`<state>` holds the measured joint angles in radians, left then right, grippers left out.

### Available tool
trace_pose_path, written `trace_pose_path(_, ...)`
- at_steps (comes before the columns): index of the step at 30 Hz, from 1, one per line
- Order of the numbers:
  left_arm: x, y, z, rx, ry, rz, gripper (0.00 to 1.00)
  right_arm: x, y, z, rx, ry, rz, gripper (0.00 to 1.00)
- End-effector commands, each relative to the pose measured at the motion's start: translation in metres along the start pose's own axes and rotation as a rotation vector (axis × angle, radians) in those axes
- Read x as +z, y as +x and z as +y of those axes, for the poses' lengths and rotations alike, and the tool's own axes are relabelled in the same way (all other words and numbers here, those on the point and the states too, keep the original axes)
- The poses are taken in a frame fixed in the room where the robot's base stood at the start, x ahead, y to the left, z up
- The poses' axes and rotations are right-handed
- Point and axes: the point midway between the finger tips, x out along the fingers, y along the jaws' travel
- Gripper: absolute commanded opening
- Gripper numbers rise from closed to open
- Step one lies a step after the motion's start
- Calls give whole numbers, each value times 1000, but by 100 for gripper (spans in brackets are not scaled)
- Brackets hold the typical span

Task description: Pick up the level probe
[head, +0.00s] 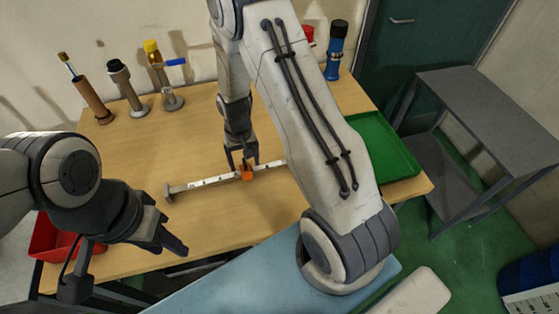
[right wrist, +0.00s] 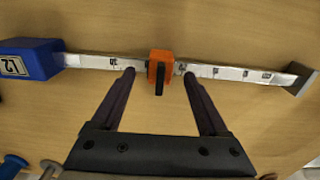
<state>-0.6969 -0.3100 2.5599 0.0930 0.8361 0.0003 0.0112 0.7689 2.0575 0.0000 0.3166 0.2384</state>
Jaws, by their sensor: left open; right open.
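The level probe is a long white bar with dark markings (head: 210,182), lying on the wooden table. It carries an orange slider (head: 246,173) with a black part. In the right wrist view the bar (right wrist: 225,72) runs across the picture, with a blue block (right wrist: 30,62) at its left end and a grey plate at its right end. My right gripper (head: 242,163) is open over the bar at the orange slider (right wrist: 158,66); its fingertips (right wrist: 158,73) show on either side of the slider. My left gripper (head: 170,238) is open and empty, left of the probe. My right arm hides the probe's far end in the head view.
Several upright tools and cylinders stand along the table's back edge, including a brown one (head: 92,100) and a blue one (head: 336,50). A green tray (head: 385,148) is at the right, a red bin (head: 52,250) at the left. A grey bench (head: 490,100) stands beyond.

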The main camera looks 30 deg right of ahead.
Motion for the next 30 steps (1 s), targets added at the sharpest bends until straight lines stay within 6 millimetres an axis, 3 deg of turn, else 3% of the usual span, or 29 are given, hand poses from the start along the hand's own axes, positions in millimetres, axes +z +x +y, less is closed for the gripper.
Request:
trace_pose_path(9, 0, -1, 0, 0, 0, 0, 42, 0, 7, 0, -1, 0, 2, 78)
trace_pose_path(11, 0, -1, 0, 0, 0, 0, 42, 0, 7, 0, 0, 0, 2, 58)
trace_pose_path(15, 0, -1, 0, 0, 0, 0, 42, 0, 7, 0, 0, 0, 2, 5)
trace_pose_path(16, 0, -1, 0, 0, 0, 0, 42, 0, 7, 0, 0, 0, 2, 0)
trace_pose_path(30, 0, -1, 0, 0, 0, 0, 42, 0, 7, 0, 0, 0, 2, 0)
